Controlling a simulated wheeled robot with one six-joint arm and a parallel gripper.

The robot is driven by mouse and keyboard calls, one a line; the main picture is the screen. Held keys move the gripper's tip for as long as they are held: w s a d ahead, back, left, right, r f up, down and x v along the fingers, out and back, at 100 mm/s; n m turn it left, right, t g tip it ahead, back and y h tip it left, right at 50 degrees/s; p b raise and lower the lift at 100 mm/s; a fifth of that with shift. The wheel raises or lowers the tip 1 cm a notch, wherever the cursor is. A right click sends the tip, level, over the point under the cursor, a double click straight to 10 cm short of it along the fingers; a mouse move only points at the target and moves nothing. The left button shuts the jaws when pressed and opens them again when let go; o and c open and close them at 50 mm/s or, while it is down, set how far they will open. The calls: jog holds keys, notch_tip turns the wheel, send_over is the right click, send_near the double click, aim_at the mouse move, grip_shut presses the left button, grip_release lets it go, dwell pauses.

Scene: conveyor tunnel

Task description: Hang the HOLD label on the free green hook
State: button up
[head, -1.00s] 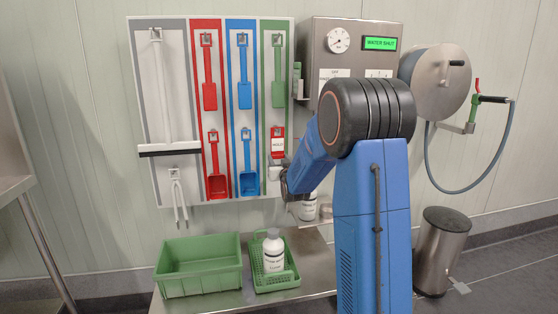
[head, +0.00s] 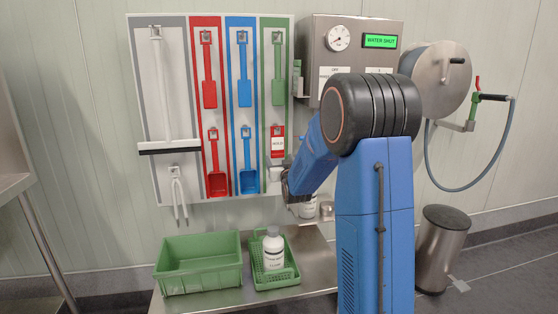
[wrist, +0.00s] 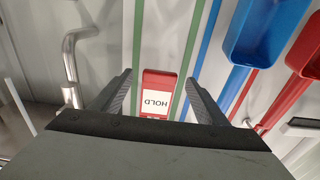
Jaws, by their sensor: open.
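The HOLD label (head: 278,143), red with a white panel, hangs at the lower hook (head: 277,130) of the green strip on the wall board. In the wrist view the HOLD label (wrist: 157,98) appears upside down, between and beyond my fingertips. My gripper (head: 276,180) is open just below the label in the head view. In the wrist view my gripper (wrist: 158,82) has its fingers spread with a gap on each side of the label. The hook is not clear in the wrist view.
Green (head: 278,62), blue and red tools hang on the board around the label. The steel control box (head: 318,60) stands close on the right. Below, a green crate (head: 198,278) and a green basket with a white bottle (head: 273,250) sit on a steel bench.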

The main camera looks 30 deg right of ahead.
jog(key=v, duration=1.5)
jog(key=shift+s+f, duration=0.15)
jog(key=shift+s, duration=0.25)
jog(key=shift+a, duration=0.1)
jog(key=s+a+f+n+g+y, duration=0.1)
jog(key=s+a+g, duration=0.3)
jog(key=s, duration=0.8)
jog(key=s+a+f+n+g+y, duration=0.1)
jog(key=s+a+f+g+y, duration=0.1)
jog(key=s+a, duration=0.6)
jog(key=s+a+f+n+g+y, duration=0.1)
jog(key=s+a+f+g, duration=0.3)
jog(key=s, duration=1.3)
jog(key=a+g+y, duration=0.1)
jog(key=a+g, duration=0.1)
jog(key=shift+s+g, duration=0.25)
jog(key=shift+g, duration=0.05)
